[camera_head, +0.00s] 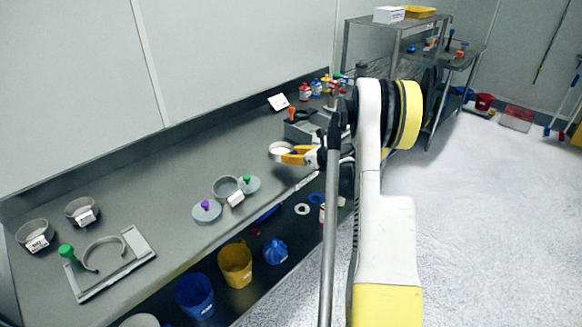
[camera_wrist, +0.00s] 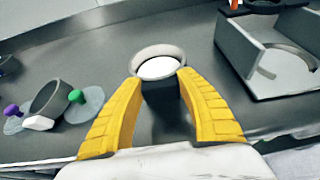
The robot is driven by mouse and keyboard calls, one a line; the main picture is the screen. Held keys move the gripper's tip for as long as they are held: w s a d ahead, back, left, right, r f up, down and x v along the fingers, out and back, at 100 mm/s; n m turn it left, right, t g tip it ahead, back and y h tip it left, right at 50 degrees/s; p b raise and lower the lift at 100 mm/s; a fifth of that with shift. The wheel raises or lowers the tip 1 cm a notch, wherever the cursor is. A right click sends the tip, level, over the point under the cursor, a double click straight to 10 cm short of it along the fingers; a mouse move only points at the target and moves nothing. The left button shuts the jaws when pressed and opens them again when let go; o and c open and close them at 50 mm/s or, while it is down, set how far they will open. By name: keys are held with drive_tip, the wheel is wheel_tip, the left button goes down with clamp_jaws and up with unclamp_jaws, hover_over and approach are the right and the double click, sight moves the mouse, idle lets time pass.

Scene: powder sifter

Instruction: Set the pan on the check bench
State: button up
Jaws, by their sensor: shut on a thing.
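A small round pan (camera_head: 274,152) with white powder in it is at the tips of my gripper (camera_head: 290,154). In the wrist view the pan (camera_wrist: 158,50) sits between the two yellow fingers, with a dark block on its near side. My gripper (camera_wrist: 160,84) is shut on the pan. It appears to be above the long grey bench (camera_head: 165,170), but the gap beneath is hard to judge. Which part of the bench is the check bench cannot be told.
A grey open-sided fixture (camera_wrist: 262,60) stands right of the pan. A grey ring (camera_head: 225,187) and lids with purple (camera_head: 205,205) and green knobs lie to the left. A slotted stand (camera_head: 108,262) is at front left. Blue (camera_head: 194,295) and yellow (camera_head: 235,264) buckets sit below.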

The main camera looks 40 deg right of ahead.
sight(292, 171)
drive_tip(key=shift+f+b, duration=0.75)
drive_tip(key=shift+f, duration=1.2)
drive_tip(key=shift+f, duration=0.2)
drive_tip(key=o, duration=1.2)
